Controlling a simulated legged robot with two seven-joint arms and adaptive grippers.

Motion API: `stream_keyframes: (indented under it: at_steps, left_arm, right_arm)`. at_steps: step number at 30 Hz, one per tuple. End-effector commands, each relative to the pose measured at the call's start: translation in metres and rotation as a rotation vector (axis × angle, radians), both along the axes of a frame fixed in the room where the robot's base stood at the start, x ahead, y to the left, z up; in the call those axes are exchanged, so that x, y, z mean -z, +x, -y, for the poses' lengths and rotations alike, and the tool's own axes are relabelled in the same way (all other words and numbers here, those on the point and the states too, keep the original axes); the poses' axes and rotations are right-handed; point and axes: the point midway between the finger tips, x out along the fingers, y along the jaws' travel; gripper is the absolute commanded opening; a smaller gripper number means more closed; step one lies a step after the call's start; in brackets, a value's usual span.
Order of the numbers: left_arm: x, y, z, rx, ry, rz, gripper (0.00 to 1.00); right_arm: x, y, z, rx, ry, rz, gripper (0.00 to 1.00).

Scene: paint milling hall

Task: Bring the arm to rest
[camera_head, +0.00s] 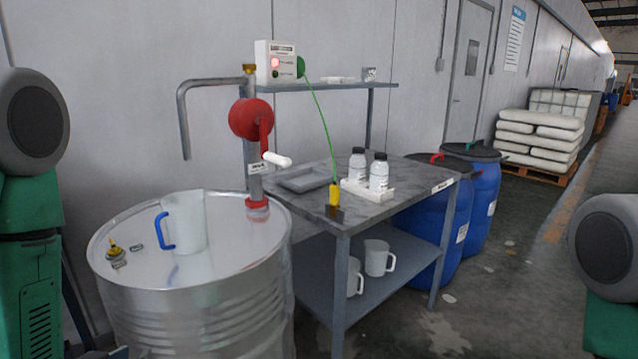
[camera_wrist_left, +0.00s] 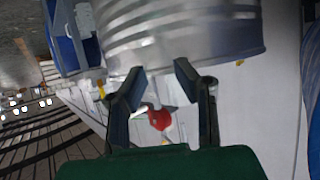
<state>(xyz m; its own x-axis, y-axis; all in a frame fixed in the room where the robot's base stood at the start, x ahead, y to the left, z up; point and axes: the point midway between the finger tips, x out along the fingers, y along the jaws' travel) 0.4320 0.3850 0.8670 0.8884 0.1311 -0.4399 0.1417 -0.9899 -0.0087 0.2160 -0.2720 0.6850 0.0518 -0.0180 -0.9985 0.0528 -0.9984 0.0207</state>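My left gripper (camera_wrist_left: 160,75) shows in the left wrist view. Its two dark fingers stand apart with nothing held between them. The steel drum (camera_wrist_left: 180,30) shows beyond the fingertips, and I see no contact with it. In the head view, only green and grey parts of my arms show at the left and right edges. Neither gripper can be made out there, and my right gripper is in neither view.
The steel drum (camera_head: 200,320) carries a clear jug (camera_head: 188,225) and a red hand pump (camera_head: 250,118). A grey table (camera_head: 310,208) beside it holds white bottles (camera_head: 379,172). Blue barrels (camera_head: 483,200) stand behind the table. Floor at the right is open.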

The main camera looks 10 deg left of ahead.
Motion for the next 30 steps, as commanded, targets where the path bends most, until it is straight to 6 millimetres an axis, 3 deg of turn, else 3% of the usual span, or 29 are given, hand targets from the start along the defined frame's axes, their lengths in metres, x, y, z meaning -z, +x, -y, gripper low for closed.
stream_keyframes:
  at_steps: [5,9,13,16,19,30]
  left_arm:
    - [0.067,-0.038,0.033,0.054,-0.017,-0.279,0.26]
    - [0.131,-0.101,0.060,0.105,-0.041,-0.592,0.26]
    - [0.169,-0.162,0.079,0.145,-0.056,-0.847,0.26]
    - [0.183,-0.196,0.087,0.163,-0.063,-0.976,0.26]
    - [0.189,-0.213,0.091,0.173,-0.065,-1.044,0.26]
    - [0.188,-0.218,0.097,0.172,-0.059,-1.063,0.26]
  right_arm:
    - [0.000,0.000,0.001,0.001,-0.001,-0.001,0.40]
    - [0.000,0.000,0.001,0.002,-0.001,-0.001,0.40]
    - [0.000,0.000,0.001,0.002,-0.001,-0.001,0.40]
    - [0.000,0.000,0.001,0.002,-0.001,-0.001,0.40]
    - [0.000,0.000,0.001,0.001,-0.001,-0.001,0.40]
    - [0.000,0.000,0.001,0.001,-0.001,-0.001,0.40]
